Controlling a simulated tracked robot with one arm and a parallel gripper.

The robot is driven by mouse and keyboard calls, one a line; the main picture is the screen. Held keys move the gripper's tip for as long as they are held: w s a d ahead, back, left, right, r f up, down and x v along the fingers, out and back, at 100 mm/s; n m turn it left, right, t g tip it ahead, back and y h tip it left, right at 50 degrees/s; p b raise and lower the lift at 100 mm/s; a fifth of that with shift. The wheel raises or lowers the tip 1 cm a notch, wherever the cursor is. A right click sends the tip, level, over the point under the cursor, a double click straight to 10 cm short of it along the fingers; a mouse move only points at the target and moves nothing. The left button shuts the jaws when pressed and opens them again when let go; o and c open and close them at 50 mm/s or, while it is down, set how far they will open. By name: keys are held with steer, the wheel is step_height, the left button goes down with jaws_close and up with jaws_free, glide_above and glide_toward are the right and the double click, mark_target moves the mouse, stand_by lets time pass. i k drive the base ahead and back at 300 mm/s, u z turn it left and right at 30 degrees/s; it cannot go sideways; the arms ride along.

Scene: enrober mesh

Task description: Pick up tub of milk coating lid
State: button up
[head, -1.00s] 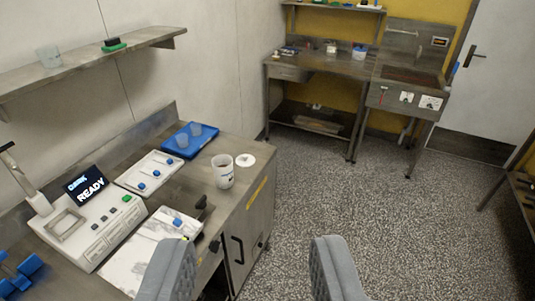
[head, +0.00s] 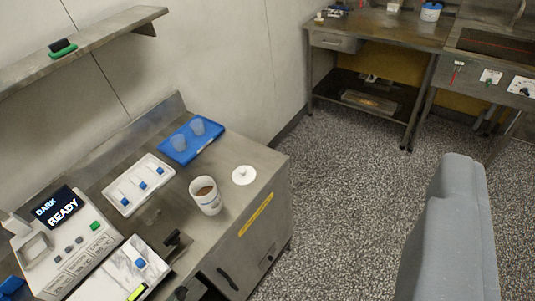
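A white round lid (head: 244,175) with a small dark mark at its middle lies flat on the steel counter, near its right end. Beside it, to the lower left, a white tub (head: 206,197) with brown content and a printed band stands upright and uncovered. I take the disc as the tub's lid; no readable label shows. One grey padded finger of my gripper (head: 452,225) shows at the lower right, over the floor and well apart from the lid. The other finger does not show, so the opening is hidden.
A blue tray (head: 192,140) with two clear cups and a white tray (head: 138,184) with blue-knobbed pieces lie left of the lid. A machine with a lit screen (head: 58,207) stands at far left. A shelf (head: 95,52) juts from the wall. Speckled floor is open to the right.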

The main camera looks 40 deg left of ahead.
mark_target(243, 175)
steer(key=u, duration=0.5)
steer(key=i, duration=1.35)
steer(key=u, duration=0.85)
